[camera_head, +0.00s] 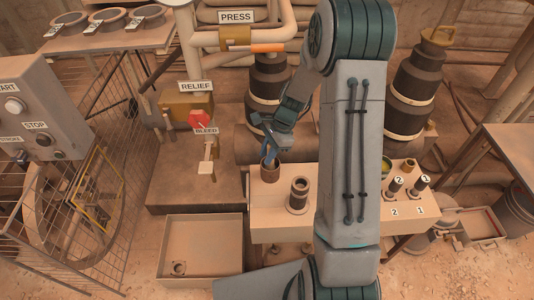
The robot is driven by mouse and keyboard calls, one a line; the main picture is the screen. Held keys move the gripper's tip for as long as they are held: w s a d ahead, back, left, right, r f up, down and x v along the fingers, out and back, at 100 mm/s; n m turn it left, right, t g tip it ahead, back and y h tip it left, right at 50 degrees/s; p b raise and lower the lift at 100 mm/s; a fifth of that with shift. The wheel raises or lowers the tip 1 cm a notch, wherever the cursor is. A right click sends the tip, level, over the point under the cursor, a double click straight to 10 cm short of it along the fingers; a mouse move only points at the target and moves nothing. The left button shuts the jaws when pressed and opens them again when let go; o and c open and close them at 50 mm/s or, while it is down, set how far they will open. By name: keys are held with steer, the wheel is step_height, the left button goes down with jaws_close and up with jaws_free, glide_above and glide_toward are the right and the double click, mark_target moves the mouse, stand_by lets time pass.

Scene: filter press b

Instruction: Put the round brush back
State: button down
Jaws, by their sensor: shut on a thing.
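My gripper (274,137) is left of my raised forearm, above the left end of the pale bench (262,211). It is shut on a slim blue piece, which I take to be the round brush (268,156). The brush points down at the mouth of a brown cup (270,174) on the bench. I cannot tell how deep its lower end is in the cup. The brush head is hidden, and the fingertips are small and partly hidden.
A dark cylinder (298,193) stands on the bench right of the cup. My arm hides the bench's middle. Numbered pegs (395,185) stand at its right end. A red bleed knob (203,120) and relief valve are to the left.

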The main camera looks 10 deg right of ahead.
steer(key=shift+f, duration=0.1)
steer(key=c, duration=1.6)
jaws_free()
steer(key=shift+f, duration=0.1)
steer(key=shift+c, duration=0.2)
steer(key=o, duration=0.4)
steer(key=s+p+v, duration=0.1)
steer(key=p+v, duration=0.2)
steer(key=v, duration=0.9)
steer(key=s+a+r+n+t+h, duration=0.1)
steer(key=s+r+n, duration=0.2)
steer(key=s+n, duration=0.2)
steer(key=s+a+r+n+h, duration=0.1)
steer(key=s+r+n, duration=0.3)
steer(key=s, duration=0.4)
steer(key=s+a+r+n+t+h, duration=0.1)
steer(key=s+r+n+h, duration=0.1)
steer(key=s+n, duration=0.4)
steer(key=shift+s+a+r+n+t+h, duration=0.35)
steer(key=shift+s+r, duration=0.2)
steer(key=shift+r, duration=0.25)
